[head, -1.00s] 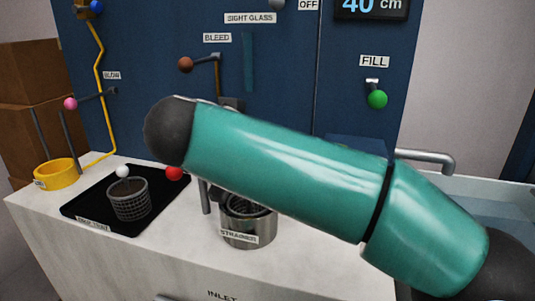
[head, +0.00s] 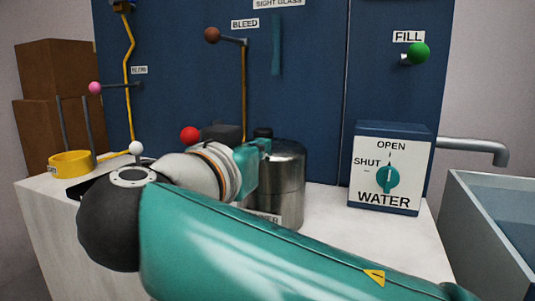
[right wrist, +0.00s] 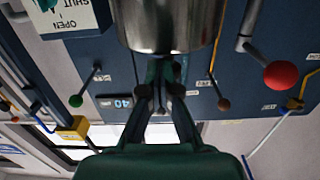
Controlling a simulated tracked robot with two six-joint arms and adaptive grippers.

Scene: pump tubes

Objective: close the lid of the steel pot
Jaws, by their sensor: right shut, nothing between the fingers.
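The steel pot (head: 285,190) stands on the white counter, right of my right wrist, with its label partly hidden by my arm. Its upper part is smooth steel with a closed-looking top; I cannot make out a lid seam or whether the lid is fully seated. A dark knob (head: 263,132) shows at the top. My right gripper (head: 257,152) is beside the pot's upper left side, its fingers shut and empty. In the right wrist view the shut fingers (right wrist: 160,75) point at the steel wall (right wrist: 170,25); contact is unclear. My left gripper is not in view.
A red ball handle (head: 190,135) is left of the pot. The WATER box (head: 392,170) and a basin (head: 490,235) are to the right. A yellow ring (head: 70,164) is at far left.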

